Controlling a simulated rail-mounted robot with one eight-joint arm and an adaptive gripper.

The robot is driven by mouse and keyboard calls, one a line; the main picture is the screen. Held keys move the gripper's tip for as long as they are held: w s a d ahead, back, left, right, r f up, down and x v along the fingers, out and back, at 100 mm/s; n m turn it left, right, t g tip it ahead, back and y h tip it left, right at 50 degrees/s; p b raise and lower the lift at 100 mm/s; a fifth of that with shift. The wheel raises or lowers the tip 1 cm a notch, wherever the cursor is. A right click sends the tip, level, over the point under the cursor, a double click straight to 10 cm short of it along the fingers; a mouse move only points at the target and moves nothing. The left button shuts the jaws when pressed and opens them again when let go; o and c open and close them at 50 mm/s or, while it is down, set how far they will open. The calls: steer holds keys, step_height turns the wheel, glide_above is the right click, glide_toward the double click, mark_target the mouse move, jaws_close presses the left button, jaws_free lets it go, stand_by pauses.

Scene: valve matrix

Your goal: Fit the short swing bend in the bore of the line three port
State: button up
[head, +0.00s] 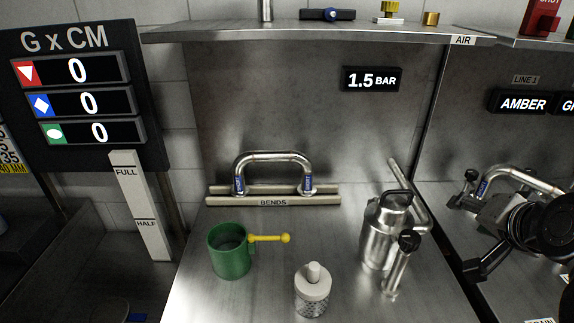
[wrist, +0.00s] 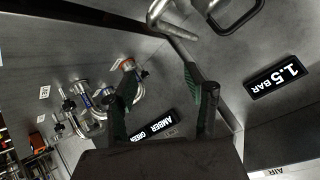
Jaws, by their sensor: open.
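A U-shaped steel bend (head: 272,157) with blue tags at both ends stands upright on the rack marked BENDS (head: 272,202) in the head view. In the wrist view, steel pipework with a blue tag (wrist: 106,97) shows left of my fingers. My gripper (wrist: 160,72) is open and empty, its green-padded fingers apart. In the head view its dark body is at the right edge. I cannot tell which port bore is free.
A shelf (head: 330,33) hangs above. A sign reading AMBER (head: 523,102) is at the right.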

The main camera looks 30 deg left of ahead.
steer(key=w+a+y, duration=0.1)
steer(key=w+a, duration=0.1)
steer(key=a, duration=0.2)
steer(key=w+a+r+m+y, duration=0.1)
steer(key=w+a, duration=0.1)
steer(key=a, duration=0.2)
steer(key=w+a+t, duration=0.1)
steer(key=w+a, duration=0.1)
steer(key=a, duration=0.3)
steer(key=shift+w+r+m+y, duration=0.15)
steer(key=shift+m+y, duration=0.15)
steer(key=shift+y, duration=0.1)
steer(key=w+a+m+y, duration=0.2)
steer(key=a, duration=0.9)
steer(key=m+g+y+p, duration=0.1)
steer(key=m+y, duration=0.1)
steer(key=y, duration=0.2)
glide_toward(276, 158)
steer(key=x, duration=0.4)
steer(key=shift+a, duration=0.2)
steer(key=shift+w+a+g, duration=0.15)
steer(key=shift+a+g, duration=0.15)
steer(key=x, duration=0.6)
steer(key=shift+w+a, duration=0.1)
steer(key=shift+w, duration=0.25)
